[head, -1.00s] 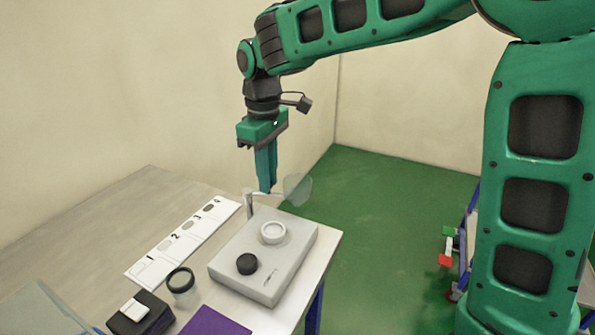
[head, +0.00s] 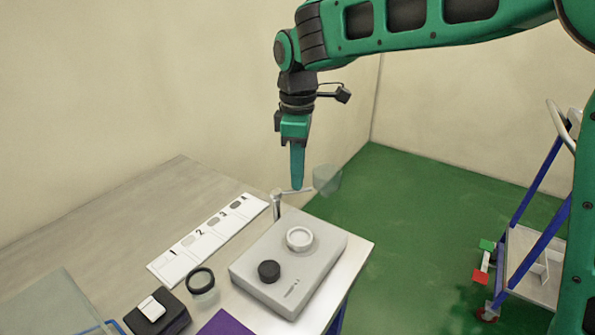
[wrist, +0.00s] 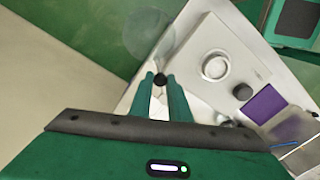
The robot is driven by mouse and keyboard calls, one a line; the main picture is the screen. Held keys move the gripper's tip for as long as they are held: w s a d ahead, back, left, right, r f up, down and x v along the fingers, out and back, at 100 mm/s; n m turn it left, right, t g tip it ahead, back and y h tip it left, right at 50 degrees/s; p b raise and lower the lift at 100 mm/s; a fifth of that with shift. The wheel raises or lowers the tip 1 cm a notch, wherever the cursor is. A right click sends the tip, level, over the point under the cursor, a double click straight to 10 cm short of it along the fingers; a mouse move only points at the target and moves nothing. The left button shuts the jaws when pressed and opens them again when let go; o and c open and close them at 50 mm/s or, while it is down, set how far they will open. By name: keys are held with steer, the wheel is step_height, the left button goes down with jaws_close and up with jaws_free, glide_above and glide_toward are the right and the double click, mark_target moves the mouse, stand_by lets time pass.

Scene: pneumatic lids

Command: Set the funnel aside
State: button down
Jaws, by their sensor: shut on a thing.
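The funnel (head: 327,178) is a clear, pale cup in the head view, at the right of my fingertips and above the far end of the table. In the wrist view it is a faint see-through round (wrist: 148,32) beyond the fingertips. My gripper (head: 297,188) points down and is shut on the funnel's thin pale handle bar.
A grey box (head: 305,270) with a white ring (head: 299,238) and black knob (head: 269,271) sits by the table's right edge. A numbered white strip (head: 208,238), a dark-rimmed jar (head: 201,282) and a black block (head: 160,315) lie left. The table's far left is bare.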

steer(key=shift+r, duration=0.1)
steer(key=c, duration=1.7)
jaws_free()
steer(key=shift+o, duration=0.2)
step_height(320, 180, up, 11)
steer(key=shift+f, duration=0.2)
steer(key=shift+w, duration=0.1)
